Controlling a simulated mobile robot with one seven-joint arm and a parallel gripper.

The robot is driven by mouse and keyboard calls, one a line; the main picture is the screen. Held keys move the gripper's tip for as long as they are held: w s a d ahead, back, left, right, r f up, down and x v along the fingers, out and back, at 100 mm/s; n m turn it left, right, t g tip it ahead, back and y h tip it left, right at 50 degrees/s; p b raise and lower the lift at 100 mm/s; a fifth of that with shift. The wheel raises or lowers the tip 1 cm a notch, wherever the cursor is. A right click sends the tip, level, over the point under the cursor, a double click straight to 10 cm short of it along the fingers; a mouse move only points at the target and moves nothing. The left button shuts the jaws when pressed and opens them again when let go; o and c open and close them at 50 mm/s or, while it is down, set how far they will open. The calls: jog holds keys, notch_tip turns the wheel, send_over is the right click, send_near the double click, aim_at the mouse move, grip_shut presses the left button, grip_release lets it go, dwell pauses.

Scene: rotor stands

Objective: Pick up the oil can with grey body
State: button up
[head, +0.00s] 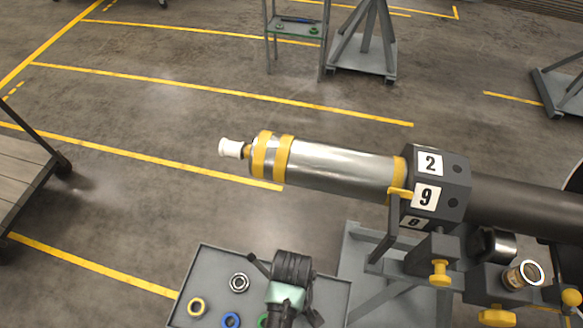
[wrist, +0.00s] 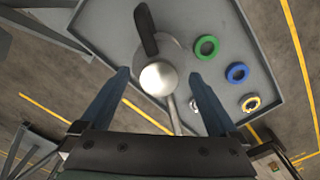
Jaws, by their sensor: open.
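The oil can (wrist: 172,50) is between and beyond my fingers in the wrist view, seen from above. It has a round grey body, a pale domed top, a black handle towards the top of the picture and a thin grey spout running towards my palm. My gripper (wrist: 160,76) is open, with one finger on each side of the can's top and visible gaps to both. Nothing is held. In the head view my arm covers the spot over the tray, and I cannot make out the can there.
The grey tray (head: 213,264) also holds a green ring (wrist: 206,47), a blue ring (wrist: 237,72), a yellow ring (wrist: 250,102) and a metal bearing (head: 239,282). A long rotor shaft (head: 335,166) on a stand lies behind and right of the tray.

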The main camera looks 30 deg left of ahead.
jog(key=shift+f, duration=0.2)
grip_shut()
dwell(0.4)
